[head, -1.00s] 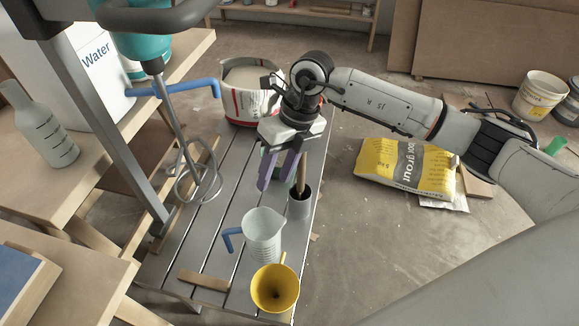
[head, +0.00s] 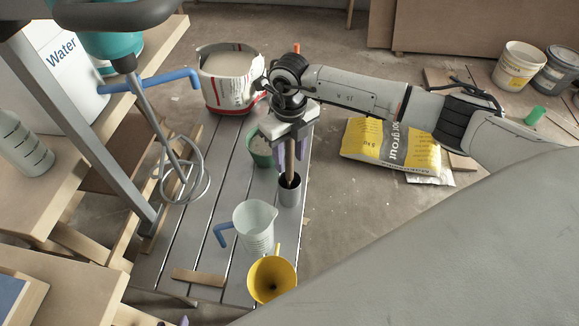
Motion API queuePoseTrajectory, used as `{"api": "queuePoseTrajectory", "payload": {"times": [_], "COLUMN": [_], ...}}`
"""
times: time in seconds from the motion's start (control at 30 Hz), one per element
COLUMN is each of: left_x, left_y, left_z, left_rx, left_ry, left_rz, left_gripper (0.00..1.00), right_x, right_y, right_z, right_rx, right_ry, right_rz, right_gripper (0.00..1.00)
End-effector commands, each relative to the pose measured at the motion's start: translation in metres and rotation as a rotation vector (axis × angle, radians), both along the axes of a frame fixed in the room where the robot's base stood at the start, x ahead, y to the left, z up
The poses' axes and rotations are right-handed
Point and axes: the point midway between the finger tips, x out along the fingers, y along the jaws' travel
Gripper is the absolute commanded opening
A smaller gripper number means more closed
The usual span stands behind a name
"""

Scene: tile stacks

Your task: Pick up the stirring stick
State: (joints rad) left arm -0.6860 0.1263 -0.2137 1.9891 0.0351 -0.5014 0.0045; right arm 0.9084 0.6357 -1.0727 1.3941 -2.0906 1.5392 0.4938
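The stirring stick (head: 289,168) is a thin brown stick standing nearly upright in a small grey metal cup (head: 289,194) on the slatted bench. My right gripper (head: 291,150) points down over the cup, with its purple fingers on either side of the stick's upper part. The fingers look apart, and I cannot see them pressing on the stick. The stick's top is hidden by the gripper. Of my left gripper, only a small purple tip (head: 184,321) seems to show at the bottom edge.
A green pot (head: 261,147) stands left of the cup. A clear jug (head: 255,227) and yellow funnel (head: 272,279) are in front. A white-and-red bucket (head: 228,82) stands behind. A mixer whisk (head: 183,180) hangs at left. A grout bag (head: 378,143) lies on the floor.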

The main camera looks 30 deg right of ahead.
Motion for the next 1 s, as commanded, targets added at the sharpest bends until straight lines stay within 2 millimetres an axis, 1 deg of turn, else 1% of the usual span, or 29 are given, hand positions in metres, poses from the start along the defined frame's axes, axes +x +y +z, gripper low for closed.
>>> {"api": "queuePoseTrajectory", "payload": {"times": [0.03,0.1,0.33,0.37,0.5,0.57,0.6,0.87,1.0], "left_x": [0.0000,0.0000,-0.0001,-0.0001,-0.0001,0.0000,0.0000,0.0002,0.0002], "left_y": [0.0001,0.0000,0.0001,0.0001,0.0001,0.0000,0.0000,0.0000,0.0001], "left_z": [-0.0006,-0.0007,-0.0008,-0.0009,-0.0008,-0.0007,-0.0007,-0.0004,0.0003], "left_rx": [0.000,0.001,0.001,0.001,0.001,0.001,0.001,0.001,0.001], "left_ry": [0.000,0.001,0.001,0.001,0.001,0.001,0.001,0.000,0.000], "left_rz": [0.000,-0.001,-0.001,-0.001,-0.001,-0.001,-0.001,-0.001,-0.001], "left_gripper": [0.30,0.30,0.30,0.30,0.30,0.30,0.30,0.30,0.30], "right_x": [-0.0005,-0.0004,-0.0001,-0.0001,-0.0001,-0.0001,-0.0001,0.0002,0.0006], "right_y": [-0.0003,-0.0006,-0.0004,-0.0004,-0.0003,-0.0003,-0.0003,-0.0003,-0.0003], "right_z": [-0.0068,-0.0111,-0.0123,-0.0122,-0.0121,-0.0120,-0.0120,-0.0110,-0.0045], "right_rx": [0.000,-0.001,-0.001,-0.001,-0.001,-0.001,-0.001,0.000,0.000], "right_ry": [0.002,0.001,-0.001,-0.001,-0.001,-0.001,-0.001,-0.001,-0.002], "right_rz": [-0.001,-0.001,0.000,0.000,0.000,0.000,0.000,0.000,0.000], "right_gripper": [0.39,0.39,0.39,0.36,0.12,0.02,0.00,0.00,0.00]}}
